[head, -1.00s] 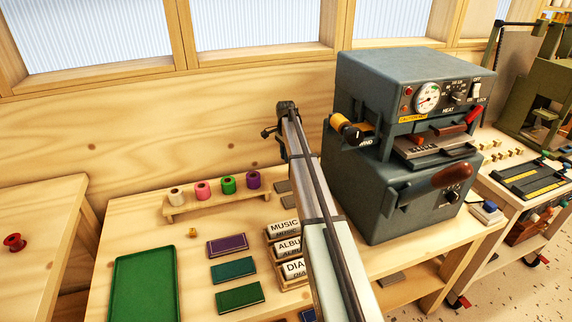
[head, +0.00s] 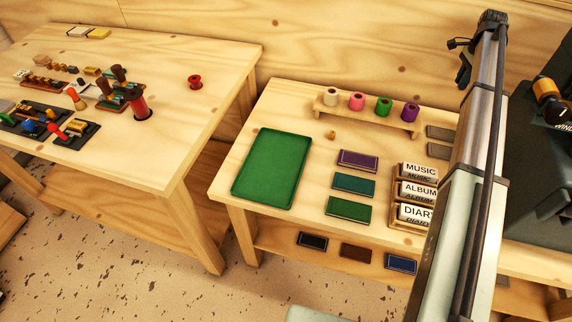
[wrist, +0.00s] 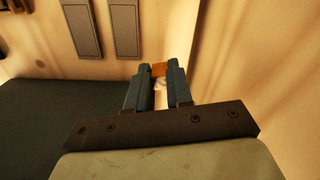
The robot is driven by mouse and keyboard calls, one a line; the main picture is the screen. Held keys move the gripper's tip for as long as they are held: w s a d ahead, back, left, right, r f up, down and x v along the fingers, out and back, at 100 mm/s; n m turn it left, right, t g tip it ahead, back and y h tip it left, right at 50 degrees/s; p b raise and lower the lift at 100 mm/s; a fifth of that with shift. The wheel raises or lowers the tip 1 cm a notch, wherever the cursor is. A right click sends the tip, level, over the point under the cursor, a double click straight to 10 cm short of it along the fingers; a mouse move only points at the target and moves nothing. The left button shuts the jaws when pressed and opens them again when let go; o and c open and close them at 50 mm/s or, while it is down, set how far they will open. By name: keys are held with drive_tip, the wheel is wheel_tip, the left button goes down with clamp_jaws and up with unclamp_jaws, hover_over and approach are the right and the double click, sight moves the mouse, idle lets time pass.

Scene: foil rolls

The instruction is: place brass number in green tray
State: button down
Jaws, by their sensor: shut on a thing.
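My gripper (wrist: 159,72) is shut on a small orange-brass piece (wrist: 160,68), seen between the fingertips in the wrist view. It looks like the brass number, but its shape is mostly hidden by the fingers. In the head view my arm rises at the right, and the held piece cannot be made out there. The green tray (head: 271,168) lies flat and empty at the left of the middle table, well to the left of my arm. Another small brass-coloured piece (head: 332,135) sits on the table right of the tray.
A wooden rack of coloured rolls (head: 368,112) stands behind. A dark machine (head: 540,160) is at the right. A cluttered side table (head: 190,80) stands left across a gap.

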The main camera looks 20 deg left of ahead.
drive_tip(key=s+a+n, duration=0.2)
drive_tip(key=s+a, duration=0.1)
drive_tip(key=a, duration=0.7)
drive_tip(key=s+a+n, duration=0.2)
drive_tip(key=s+a, duration=0.2)
drive_tip(key=a, duration=0.5)
drive_tip(key=n, duration=1.1)
hover_over(279, 169)
wheel_tip(279, 169, down, 4)
drive_tip(key=shift+f, duration=5.6)
drive_tip(key=shift+d+f, duration=0.1)
drive_tip(key=shift+f, duration=0.1)
drive_tip(key=c, duration=1)
unclamp_jaws()
